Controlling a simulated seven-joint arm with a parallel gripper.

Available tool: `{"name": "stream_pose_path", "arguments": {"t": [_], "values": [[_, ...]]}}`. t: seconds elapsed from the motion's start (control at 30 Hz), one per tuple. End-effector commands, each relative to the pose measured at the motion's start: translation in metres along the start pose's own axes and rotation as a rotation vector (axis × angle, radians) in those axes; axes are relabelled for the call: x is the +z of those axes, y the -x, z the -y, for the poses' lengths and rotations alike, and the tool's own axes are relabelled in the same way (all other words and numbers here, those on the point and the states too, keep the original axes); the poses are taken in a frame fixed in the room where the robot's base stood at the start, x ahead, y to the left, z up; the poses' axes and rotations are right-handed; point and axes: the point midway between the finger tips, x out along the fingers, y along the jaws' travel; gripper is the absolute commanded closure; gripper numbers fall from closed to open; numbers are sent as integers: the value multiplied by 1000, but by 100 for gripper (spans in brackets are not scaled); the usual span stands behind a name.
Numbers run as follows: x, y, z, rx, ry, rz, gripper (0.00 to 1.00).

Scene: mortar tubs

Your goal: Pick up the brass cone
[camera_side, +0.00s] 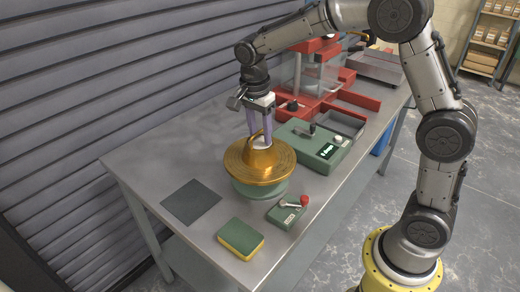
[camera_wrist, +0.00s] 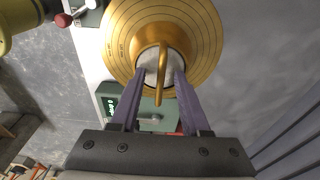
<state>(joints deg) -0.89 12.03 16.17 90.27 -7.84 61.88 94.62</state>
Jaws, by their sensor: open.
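The brass cone (camera_side: 262,152) stands upright in the middle of a round brass disc (camera_side: 277,174) on a green base. Its top is filled with pale grey material, and a curved brass handle rises over it. In the wrist view the handle (camera_wrist: 162,62) crosses the grey round top, and the disc's engraved rings (camera_wrist: 120,45) surround it. My gripper (camera_side: 259,138) points down over the cone with its purple fingers apart, one on each side of the handle. The wrist view shows the gripper (camera_wrist: 160,73) empty; I cannot tell whether a finger touches the cone.
A green box with a display (camera_side: 316,148) stands close behind the disc. A small green box with a red-knobbed lever (camera_side: 287,213), a green-yellow sponge (camera_side: 240,239) and a dark flat plate (camera_side: 191,202) lie in front. Red equipment (camera_side: 310,95) fills the back. A slatted wall borders the left.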

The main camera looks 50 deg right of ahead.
Motion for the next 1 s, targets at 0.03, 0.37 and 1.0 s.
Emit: {"name": "stream_pose_path", "arguments": {"t": [0.03,0.37,1.0], "values": [[0,0,0,0,0,0,54],[0,0,0,0,0,0,100],[0,1,0,-1,0,0,100]]}}
